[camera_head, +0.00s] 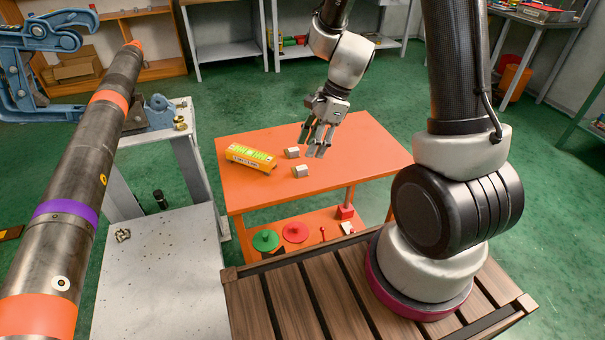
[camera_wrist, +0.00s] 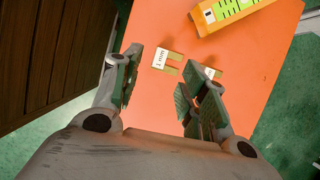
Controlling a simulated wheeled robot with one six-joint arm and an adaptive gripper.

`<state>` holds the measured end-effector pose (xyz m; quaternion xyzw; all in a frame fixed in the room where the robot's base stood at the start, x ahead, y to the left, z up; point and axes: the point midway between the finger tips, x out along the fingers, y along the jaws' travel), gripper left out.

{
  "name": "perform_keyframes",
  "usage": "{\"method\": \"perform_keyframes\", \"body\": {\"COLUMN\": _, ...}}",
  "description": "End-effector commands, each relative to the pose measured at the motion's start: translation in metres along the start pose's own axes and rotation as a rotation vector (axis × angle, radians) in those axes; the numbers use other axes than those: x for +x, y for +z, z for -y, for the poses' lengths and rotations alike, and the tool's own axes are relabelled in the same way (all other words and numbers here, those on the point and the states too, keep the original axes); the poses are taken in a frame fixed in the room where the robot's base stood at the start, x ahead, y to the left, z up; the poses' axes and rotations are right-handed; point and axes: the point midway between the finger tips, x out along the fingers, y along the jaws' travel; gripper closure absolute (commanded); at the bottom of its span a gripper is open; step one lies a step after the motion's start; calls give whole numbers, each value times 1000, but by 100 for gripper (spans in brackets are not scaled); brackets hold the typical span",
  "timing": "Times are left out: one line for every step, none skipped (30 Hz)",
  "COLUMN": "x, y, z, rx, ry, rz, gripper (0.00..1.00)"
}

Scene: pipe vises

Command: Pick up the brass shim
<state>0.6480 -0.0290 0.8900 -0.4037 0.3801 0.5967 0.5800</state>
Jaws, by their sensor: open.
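Two small slotted shims lie on the orange table. In the wrist view the nearer-to-centre shim (camera_wrist: 166,61) has a pale labelled body and brass-coloured prongs, and lies between and beyond my fingers. The second shim (camera_wrist: 210,72) is partly hidden behind the right finger, with a brass-coloured prong showing. In the head view they appear as small blocks, one at the back (camera_head: 292,153) and one in front (camera_head: 300,171). I cannot tell which is the brass shim. My gripper (camera_head: 317,147), also in the wrist view (camera_wrist: 158,84), is open and empty above the table.
A yellow box (camera_head: 251,158) with green markings lies left of the shims. The orange table (camera_head: 370,150) is clear to the right. Its lower shelf holds red and green discs (camera_head: 295,232). A long banded pipe (camera_head: 75,180) and a grey bench (camera_head: 165,285) stand at left.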

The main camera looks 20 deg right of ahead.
Motion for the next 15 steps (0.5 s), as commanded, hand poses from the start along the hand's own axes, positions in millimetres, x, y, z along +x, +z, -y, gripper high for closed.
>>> {"method": "perform_keyframes", "body": {"x": 0, "y": 0, "z": 0, "rx": 21, "ry": -2, "rz": -2, "gripper": 57}}
{"method": "perform_keyframes", "body": {"x": 1, "y": -1, "z": 0, "rx": 31, "ry": -2, "rz": -2, "gripper": 57}}
{"method": "perform_keyframes", "body": {"x": 4, "y": -1, "z": 0, "rx": 40, "ry": -1, "rz": -2, "gripper": 57}}
{"method": "perform_keyframes", "body": {"x": 7, "y": 0, "z": 0, "rx": 44, "ry": 0, "rz": -2, "gripper": 57}}
{"method": "perform_keyframes", "body": {"x": 10, "y": 0, "z": 0, "rx": 45, "ry": 1, "rz": -2, "gripper": 57}}
{"method": "perform_keyframes", "body": {"x": 15, "y": 0, "z": 0, "rx": 47, "ry": 1, "rz": -2, "gripper": 57}}
{"method": "perform_keyframes", "body": {"x": 19, "y": 0, "z": 0, "rx": 46, "ry": 1, "rz": -2, "gripper": 57}}
{"method": "perform_keyframes", "body": {"x": 22, "y": -1, "z": 0, "rx": 45, "ry": 2, "rz": -3, "gripper": 57}}
{"method": "perform_keyframes", "body": {"x": 27, "y": 0, "z": 0, "rx": 45, "ry": 2, "rz": -2, "gripper": 57}}
{"method": "perform_keyframes", "body": {"x": 31, "y": 0, "z": 0, "rx": 45, "ry": 2, "rz": -2, "gripper": 57}}
{"method": "perform_keyframes", "body": {"x": 35, "y": -1, "z": 0, "rx": 45, "ry": 2, "rz": -3, "gripper": 57}}
{"method": "perform_keyframes", "body": {"x": 41, "y": 0, "z": 1, "rx": 44, "ry": 2, "rz": -3, "gripper": 57}}
{"method": "perform_keyframes", "body": {"x": 46, "y": 0, "z": 1, "rx": 44, "ry": 3, "rz": -3, "gripper": 57}}
{"method": "perform_keyframes", "body": {"x": 51, "y": 0, "z": 1, "rx": 44, "ry": 3, "rz": -3, "gripper": 57}}
{"method": "perform_keyframes", "body": {"x": 58, "y": 1, "z": 2, "rx": 43, "ry": 2, "rz": -3, "gripper": 57}}
